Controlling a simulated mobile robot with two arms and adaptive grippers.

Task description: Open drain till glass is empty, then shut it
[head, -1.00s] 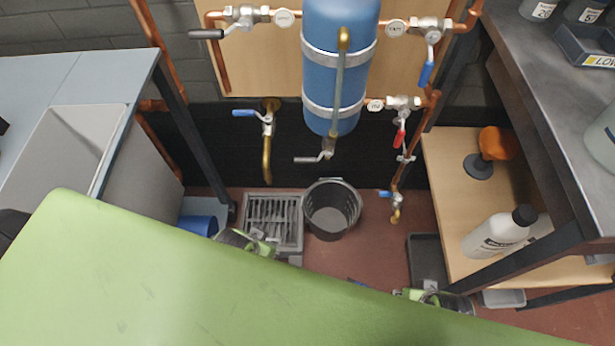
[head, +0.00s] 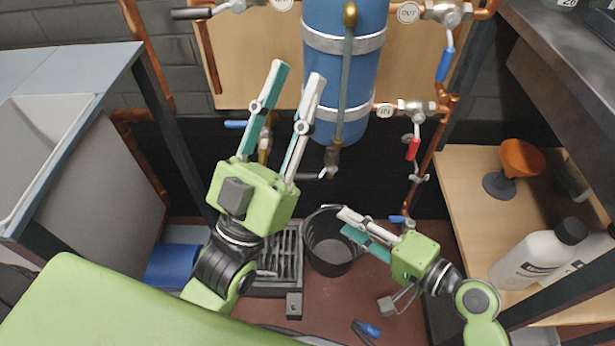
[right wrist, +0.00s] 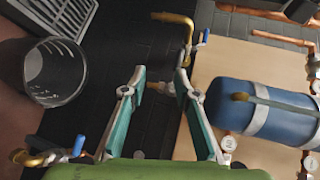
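The blue tank (head: 320,70) hangs on the back wall with a sight-glass tube (head: 346,85) down its front. Below its bottom is the drain valve (head: 331,163) with a grey lever pointing left. Too little detail shows to read the liquid level in the glass. A black bucket (head: 330,262) stands on the floor below. My left gripper (head: 299,72) is open and empty, in front of the tank's left side. My right gripper (head: 343,222) is open and empty, over the bucket and below the valve. In the right wrist view its fingers (right wrist: 161,78) are spread, with a brass fitting seen beyond them.
Copper pipes carry a red-handled valve (head: 412,148) and a blue-handled valve (head: 446,65) right of the tank. A grey floor grate (head: 288,245) lies left of the bucket. A wooden shelf (head: 460,170) with an orange funnel (head: 521,158) and white bottles (head: 540,258) is at the right.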

